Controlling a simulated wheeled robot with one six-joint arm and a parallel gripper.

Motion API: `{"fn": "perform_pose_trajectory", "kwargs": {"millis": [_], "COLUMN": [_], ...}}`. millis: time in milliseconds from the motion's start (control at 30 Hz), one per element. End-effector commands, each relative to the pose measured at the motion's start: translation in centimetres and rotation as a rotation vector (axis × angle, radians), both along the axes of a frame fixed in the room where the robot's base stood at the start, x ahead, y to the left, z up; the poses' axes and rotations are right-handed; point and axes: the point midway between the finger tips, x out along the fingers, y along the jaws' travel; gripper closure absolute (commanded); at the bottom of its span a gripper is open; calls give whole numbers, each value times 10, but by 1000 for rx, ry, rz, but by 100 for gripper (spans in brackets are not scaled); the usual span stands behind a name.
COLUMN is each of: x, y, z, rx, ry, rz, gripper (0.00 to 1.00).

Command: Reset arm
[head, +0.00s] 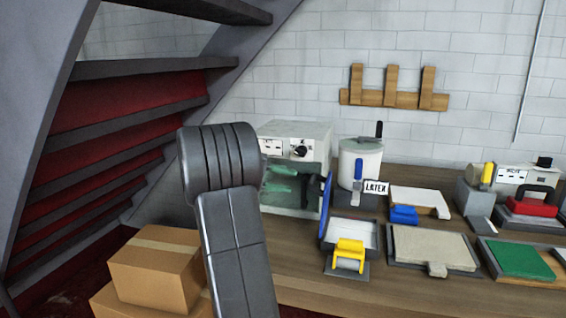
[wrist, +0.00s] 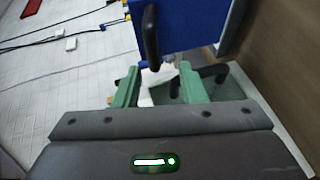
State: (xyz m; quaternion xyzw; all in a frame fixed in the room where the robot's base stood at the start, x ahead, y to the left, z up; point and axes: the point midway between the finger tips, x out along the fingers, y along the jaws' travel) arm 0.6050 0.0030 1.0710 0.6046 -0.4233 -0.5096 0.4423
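My arm rises at the centre-left of the head view, with a dark grey elbow and link in front of a white cabinet (head: 295,131). My gripper's body is not clearly seen there; green shapes show in the cabinet's front, and I cannot tell whether they are my fingers. In the wrist view my gripper (wrist: 160,88) has two green fingers standing apart. A small white piece shows between or beyond them; I cannot tell its depth, and I see no clear grip on it. A blue panel (wrist: 190,22) with a black handle (wrist: 151,38) is close beyond the fingers.
The wooden bench (head: 310,285) is crowded on the right: a LATEX pot (head: 360,165), a yellow-handled tool (head: 349,252), a beige pad tray (head: 433,248) and a green pad (head: 520,259). Cardboard boxes (head: 158,272) and a staircase (head: 135,70) stand left. A wooden rack (head: 393,99) hangs on the wall.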

Motion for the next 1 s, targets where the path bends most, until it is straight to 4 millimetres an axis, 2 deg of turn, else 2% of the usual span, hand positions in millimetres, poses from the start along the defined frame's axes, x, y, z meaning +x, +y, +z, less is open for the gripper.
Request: {"fn": "perform_pose_trajectory", "kwargs": {"millis": [33, 200, 400, 1000], "x": [1, 4, 7, 3], "y": [-11, -37, -53, -53], "z": [-2, -8, -12, -14], "rx": [0, -1, 0, 2], "ry": [0, -2, -2, 8], "rz": [-4, -3, 0, 13], "gripper": [62, 62, 62, 62]}}
